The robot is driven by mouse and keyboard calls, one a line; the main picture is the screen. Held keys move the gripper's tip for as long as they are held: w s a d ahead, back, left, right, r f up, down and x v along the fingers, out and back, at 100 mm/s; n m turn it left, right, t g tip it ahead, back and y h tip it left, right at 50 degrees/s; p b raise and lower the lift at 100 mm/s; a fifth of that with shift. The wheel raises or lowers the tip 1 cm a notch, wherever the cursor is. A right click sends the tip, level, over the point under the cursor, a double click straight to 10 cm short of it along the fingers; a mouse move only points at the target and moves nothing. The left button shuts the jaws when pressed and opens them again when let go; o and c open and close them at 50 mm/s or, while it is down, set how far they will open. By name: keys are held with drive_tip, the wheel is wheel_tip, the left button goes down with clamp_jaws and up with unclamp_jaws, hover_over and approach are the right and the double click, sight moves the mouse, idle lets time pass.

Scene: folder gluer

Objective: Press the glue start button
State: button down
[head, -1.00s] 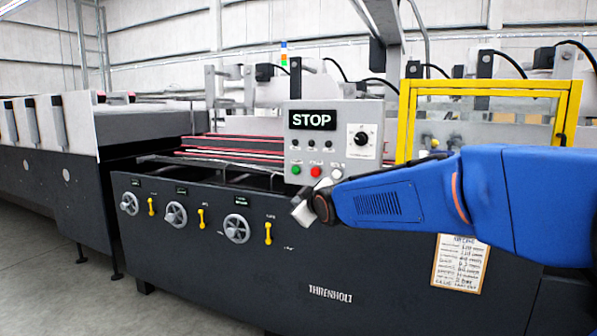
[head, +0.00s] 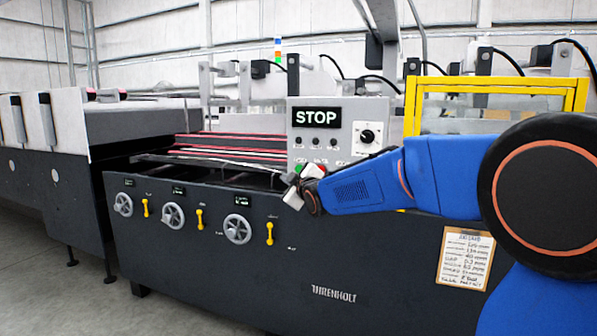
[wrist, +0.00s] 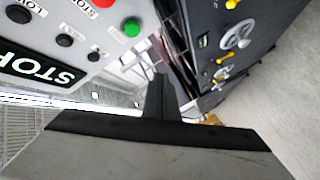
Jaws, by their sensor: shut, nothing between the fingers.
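The grey control panel (head: 345,110) carries a lit STOP display (head: 316,117), which also shows upside down in the wrist view (wrist: 42,66). Below the display are small black buttons, a green button (head: 298,168) and a red button (head: 316,170). The green button (wrist: 131,27) is clear in the wrist view, with the red button (wrist: 102,3) cut by the top edge. No glue start label is readable. My gripper (head: 294,193) is shut and empty, just below the panel's lower left corner. Its fingers (wrist: 158,90) appear below the green button in the wrist view, apparently apart from it.
A black rotary knob (head: 367,136) is on the panel's right side. A yellow guard frame (head: 495,85) stands right of the panel. Handwheels (head: 237,229) and yellow levers (head: 269,233) stick out of the dark machine front. Open floor lies at lower left.

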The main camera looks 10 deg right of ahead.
sight(297, 172)
drive_tip(key=shift+w+d, duration=0.85)
drive_tip(key=shift+w, duration=0.3)
drive_tip(key=shift+w+d, duration=0.85)
drive_tip(key=shift+w, duration=0.3)
drive_tip(key=shift+w+d, duration=0.85)
drive_tip(key=shift+w, duration=0.3)
drive_tip(key=shift+w+d, duration=0.1)
drive_tip(key=shift+w+d, duration=0.15)
drive_tip(key=shift+w, duration=0.1)
drive_tip(key=shift+w+d, duration=0.3)
drive_tip(key=shift+w, duration=0.1)
idle(0.6)
drive_tip(key=shift+s+a, duration=0.55)
drive_tip(key=shift+s, duration=0.25)
drive_tip(key=shift+a, duration=0.1)
drive_tip(key=s+a, duration=0.1)
drive_tip(key=s, duration=0.1)
drive_tip(key=s+a, duration=0.1)
drive_tip(key=s, duration=0.1)
drive_tip(key=shift+a, duration=0.35)
